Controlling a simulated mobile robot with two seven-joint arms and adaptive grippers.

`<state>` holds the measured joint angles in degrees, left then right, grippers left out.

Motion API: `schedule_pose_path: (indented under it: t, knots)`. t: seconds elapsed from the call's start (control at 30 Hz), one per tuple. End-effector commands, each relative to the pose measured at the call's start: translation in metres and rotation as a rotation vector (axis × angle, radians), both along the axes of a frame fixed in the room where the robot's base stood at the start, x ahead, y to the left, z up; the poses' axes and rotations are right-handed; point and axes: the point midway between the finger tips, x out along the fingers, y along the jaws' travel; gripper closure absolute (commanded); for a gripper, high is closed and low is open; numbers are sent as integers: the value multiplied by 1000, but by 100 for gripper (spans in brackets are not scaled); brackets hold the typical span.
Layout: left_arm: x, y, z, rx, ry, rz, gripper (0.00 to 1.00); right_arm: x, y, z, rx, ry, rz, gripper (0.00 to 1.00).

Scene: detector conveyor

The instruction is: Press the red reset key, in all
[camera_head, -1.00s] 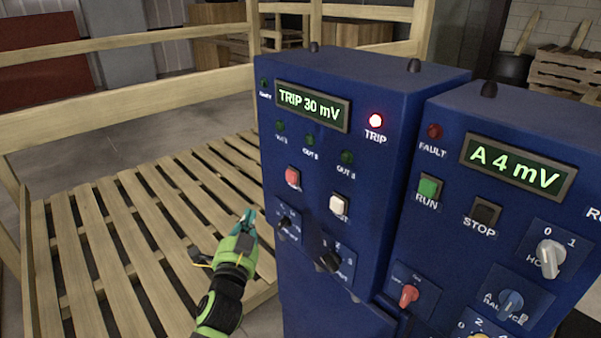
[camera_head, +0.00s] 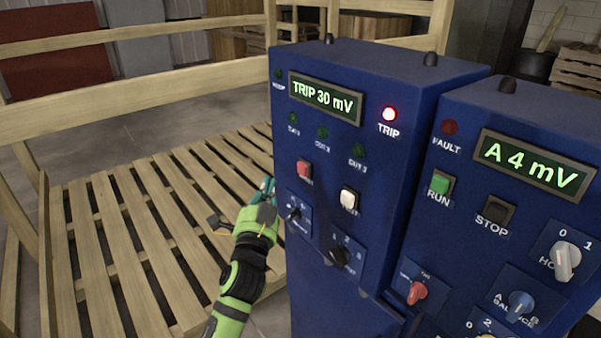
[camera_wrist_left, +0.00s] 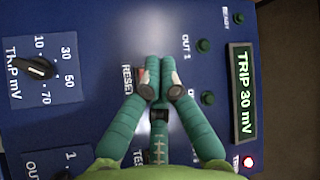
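The red reset key (camera_head: 304,169) is on the front of the left blue cabinet (camera_head: 400,90), left of a white test key (camera_head: 349,201). My left gripper (camera_head: 268,187) is just left of the red key in the head view, its fingers towards the panel. In the left wrist view the fingertips (camera_wrist_left: 160,78) are together and empty, over the RESET label's right side. Only a sliver of the red key (camera_wrist_left: 141,76) shows beside them, so contact cannot be told. The display (camera_head: 325,97) reads TRIP 30 mV and the red TRIP lamp (camera_head: 389,114) is lit. My right gripper is not seen.
Below the keys are two black rotary knobs (camera_head: 340,257). A second blue cabinet (camera_head: 480,110) to the right shows A 4 mV, with a green RUN key (camera_head: 441,183) and a black STOP key (camera_head: 495,211). A slatted wooden pallet (camera_head: 120,230) lies left.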

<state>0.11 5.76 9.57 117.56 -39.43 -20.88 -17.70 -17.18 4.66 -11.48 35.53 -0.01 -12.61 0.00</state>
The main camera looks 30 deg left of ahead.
Motion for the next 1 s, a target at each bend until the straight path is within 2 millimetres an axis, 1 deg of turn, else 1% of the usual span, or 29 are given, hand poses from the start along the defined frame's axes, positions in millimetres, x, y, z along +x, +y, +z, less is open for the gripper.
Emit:
schedule_pose_path:
  t: [0.03,0.2,0.4,0.6,1.0]
  knots:
    - [8,-3,-2,-1,-2,-1,100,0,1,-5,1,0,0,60]
    - [29,-12,-2,-1,-1,-1,100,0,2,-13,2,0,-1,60]
    - [46,-19,-1,-2,0,0,100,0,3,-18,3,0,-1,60]
    - [52,-22,0,-1,0,1,100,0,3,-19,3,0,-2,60]
    - [52,-21,0,0,0,1,100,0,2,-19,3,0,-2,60]
